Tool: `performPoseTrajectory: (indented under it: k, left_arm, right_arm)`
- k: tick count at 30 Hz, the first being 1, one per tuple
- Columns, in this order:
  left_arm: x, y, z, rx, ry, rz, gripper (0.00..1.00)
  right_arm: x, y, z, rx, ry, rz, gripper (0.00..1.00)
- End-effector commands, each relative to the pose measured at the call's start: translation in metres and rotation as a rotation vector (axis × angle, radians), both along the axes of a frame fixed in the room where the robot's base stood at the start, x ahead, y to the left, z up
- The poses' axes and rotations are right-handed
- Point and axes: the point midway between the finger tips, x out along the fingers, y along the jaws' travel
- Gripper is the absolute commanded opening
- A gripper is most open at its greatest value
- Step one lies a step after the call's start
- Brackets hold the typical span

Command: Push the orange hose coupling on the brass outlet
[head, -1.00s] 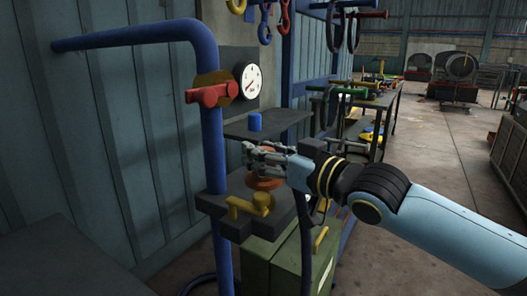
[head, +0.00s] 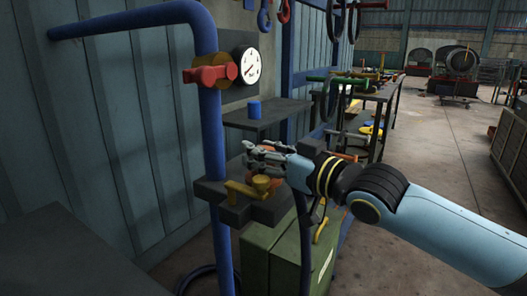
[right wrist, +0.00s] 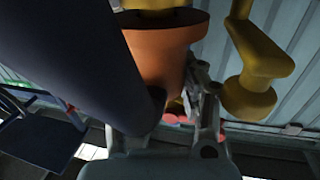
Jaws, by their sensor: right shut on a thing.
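The orange hose coupling (right wrist: 165,45) is large in the right wrist view, with its wide rim toward the top. My right gripper (right wrist: 200,105) is shut on it; in the head view the gripper (head: 264,156) is just above the lower bracket and mostly hides the coupling. The brass outlet fitting (head: 246,190) sits on that bracket, below the gripper. Its lever (right wrist: 258,68) shows beside the coupling in the right wrist view, and brass shows at the coupling's rim. Whether coupling and outlet touch or are seated is hidden. My left gripper is not in view.
A dark shelf (head: 266,113) with a blue cylinder is above the gripper. A blue pipe (head: 211,135) with a red valve handle (head: 209,75) stands left. A gauge (head: 250,66) is behind. A green box (head: 285,262) is below. The floor at right is open.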

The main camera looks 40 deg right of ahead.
Motion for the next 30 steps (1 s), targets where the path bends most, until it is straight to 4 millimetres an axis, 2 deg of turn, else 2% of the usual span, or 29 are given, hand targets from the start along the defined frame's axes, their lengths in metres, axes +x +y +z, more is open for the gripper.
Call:
performPoseTrajectory:
  k: [6,7,13,23,26,30]
  left_arm:
    - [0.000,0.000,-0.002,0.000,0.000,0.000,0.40]
    - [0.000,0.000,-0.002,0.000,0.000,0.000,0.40]
    - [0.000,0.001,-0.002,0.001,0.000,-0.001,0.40]
    - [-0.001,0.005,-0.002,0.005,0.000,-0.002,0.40]
    - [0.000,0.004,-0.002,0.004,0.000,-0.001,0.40]
    - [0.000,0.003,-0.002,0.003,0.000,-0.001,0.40]
  right_arm:
    - [0.000,0.000,-0.003,0.000,-0.001,0.000,0.00]
    - [0.000,0.000,-0.003,0.000,-0.001,0.000,0.41]
    - [0.000,0.000,-0.003,0.000,0.001,0.000,0.67]
    - [-0.001,-0.001,-0.004,-0.004,0.010,-0.002,0.68]
    - [0.000,-0.001,0.008,-0.006,0.007,0.000,0.68]
    - [0.000,0.000,0.039,-0.007,-0.003,0.003,0.68]
